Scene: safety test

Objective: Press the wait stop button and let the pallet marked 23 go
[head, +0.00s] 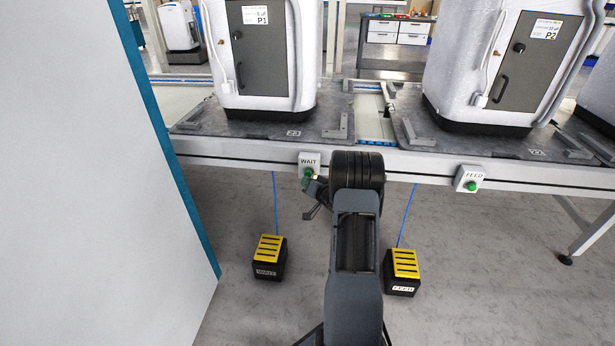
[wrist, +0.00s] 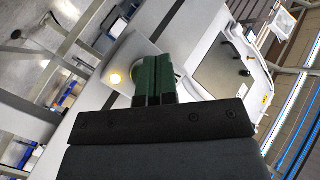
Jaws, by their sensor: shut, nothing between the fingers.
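The wait stop button is a green button (head: 307,173) on a small white box marked WAIT (head: 309,158), on the conveyor's front rail. My gripper (head: 312,181) is shut and empty, with its tips right at this button; I cannot tell whether they touch it. In the wrist view my shut fingers (wrist: 157,62) lie over a pale box face (wrist: 131,50) with a glowing spot (wrist: 114,78); the button there is hidden. The pallet marked 23 (head: 260,129) is a dark plate on the conveyor, bearing a white-wrapped unit marked P1 (head: 268,50).
A second pallet (head: 470,145) bears the unit marked P2 (head: 510,60). A FEED button box (head: 469,178) is further right on the rail. Two yellow-topped pedals (head: 269,255) (head: 403,270) stand on the floor, with blue cables. A large pale panel (head: 90,180) fills the left side.

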